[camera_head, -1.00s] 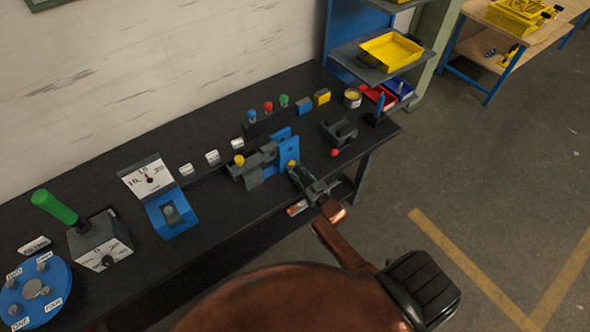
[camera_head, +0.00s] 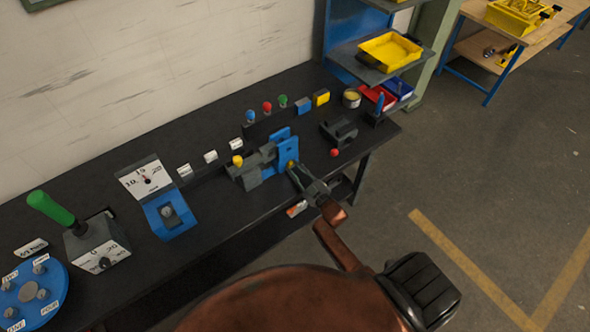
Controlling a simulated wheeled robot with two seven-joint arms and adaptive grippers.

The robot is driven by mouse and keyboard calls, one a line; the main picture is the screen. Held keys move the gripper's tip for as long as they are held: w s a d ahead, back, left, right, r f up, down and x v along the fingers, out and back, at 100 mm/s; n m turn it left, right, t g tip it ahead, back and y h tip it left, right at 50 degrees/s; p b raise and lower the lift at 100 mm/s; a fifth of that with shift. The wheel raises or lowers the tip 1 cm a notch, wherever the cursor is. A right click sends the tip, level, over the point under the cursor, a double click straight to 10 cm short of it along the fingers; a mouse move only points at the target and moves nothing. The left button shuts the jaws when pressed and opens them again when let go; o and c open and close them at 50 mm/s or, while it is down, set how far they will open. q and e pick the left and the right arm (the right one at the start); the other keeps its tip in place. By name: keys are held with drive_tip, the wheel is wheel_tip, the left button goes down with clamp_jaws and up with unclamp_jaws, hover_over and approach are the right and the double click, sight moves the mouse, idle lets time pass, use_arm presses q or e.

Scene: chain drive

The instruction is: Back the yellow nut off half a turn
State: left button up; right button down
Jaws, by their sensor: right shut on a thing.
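The yellow nut (camera_head: 290,164) sits on the front face of the upright blue plate (camera_head: 286,150), which belongs to a grey and blue fixture (camera_head: 249,173) near the bench's front edge. My right gripper (camera_head: 294,169) reaches in from the lower right and is shut on the yellow nut. Its fingers hide most of the nut. A yellow knob (camera_head: 238,160) stands on the grey part of the fixture, left of the blue plate. My left gripper is not in view.
The black bench (camera_head: 120,184) holds a green-handled lever box (camera_head: 97,241), a blue gauge stand (camera_head: 170,213) and a blue dial (camera_head: 33,293) on the left. Bins stand at the back right.

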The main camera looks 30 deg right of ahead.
drive_tip(key=shift+w+r, duration=0.15)
drive_tip(key=shift+r, duration=0.05)
drive_tip(key=c, duration=2.2)
unclamp_jaws()
drive_tip(key=o, duration=0.5)
drive_tip(key=shift+f, duration=0.15)
drive_tip(key=shift+s+f, duration=0.1)
drive_tip(key=shift+s, duration=0.15)
drive_tip(key=s, duration=0.7)
drive_tip(key=s+d, duration=0.1)
drive_tip(key=s, duration=0.3)
drive_tip(key=shift+s, duration=0.35)
drive_tip(key=shift+a, duration=0.1)
